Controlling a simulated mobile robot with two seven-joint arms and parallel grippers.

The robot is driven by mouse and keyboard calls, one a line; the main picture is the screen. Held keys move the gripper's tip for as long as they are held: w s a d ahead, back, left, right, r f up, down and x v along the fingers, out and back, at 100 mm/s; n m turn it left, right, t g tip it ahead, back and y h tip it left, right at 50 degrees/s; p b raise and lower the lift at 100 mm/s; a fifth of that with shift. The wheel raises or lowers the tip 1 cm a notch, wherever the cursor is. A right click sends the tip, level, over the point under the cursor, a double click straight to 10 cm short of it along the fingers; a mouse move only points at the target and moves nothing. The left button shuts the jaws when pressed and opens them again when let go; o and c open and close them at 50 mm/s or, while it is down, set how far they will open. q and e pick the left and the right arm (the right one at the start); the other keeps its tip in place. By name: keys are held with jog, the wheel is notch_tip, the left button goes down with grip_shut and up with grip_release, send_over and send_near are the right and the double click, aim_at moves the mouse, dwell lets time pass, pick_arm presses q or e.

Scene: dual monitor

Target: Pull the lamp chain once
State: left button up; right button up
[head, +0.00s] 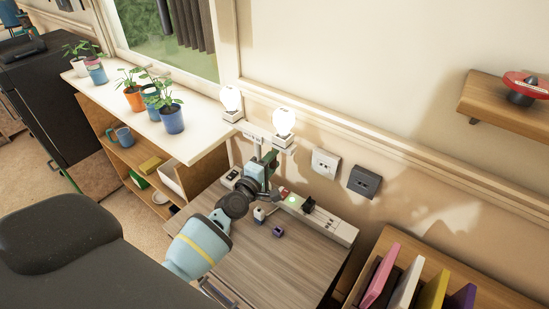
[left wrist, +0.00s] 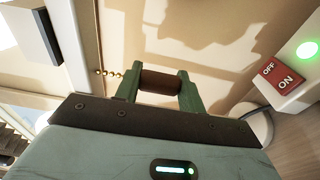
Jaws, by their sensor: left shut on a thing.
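The lamp stands against the wall in the head view, with two lit bulbs, a left bulb (head: 230,98) and a right bulb (head: 284,122), on white holders. My left gripper (head: 270,162) is just below the lamp, above the back of the desk. In the left wrist view my left gripper (left wrist: 160,88) has its green fingers shut on a brown cylindrical chain handle (left wrist: 160,81). A short row of gold chain beads (left wrist: 108,73) shows left of the fingers. The chain cannot be made out in the head view. My right gripper is not in view.
A wooden desk (head: 262,262) lies under the arm. A pale panel (head: 340,231) with a green light and a red OFF/ON switch (left wrist: 277,75) is right of the gripper. Small purple objects (head: 278,232) lie on the desk. A shelf with potted plants (head: 172,118) is at left.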

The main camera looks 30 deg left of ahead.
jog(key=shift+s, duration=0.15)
pick_arm(q)
jog(key=o, duration=0.6)
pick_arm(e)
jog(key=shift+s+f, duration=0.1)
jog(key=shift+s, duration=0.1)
pick_arm(q)
jog(key=s+p, duration=0.1)
jog(key=s, duration=0.7)
jog(key=shift+a, duration=0.2)
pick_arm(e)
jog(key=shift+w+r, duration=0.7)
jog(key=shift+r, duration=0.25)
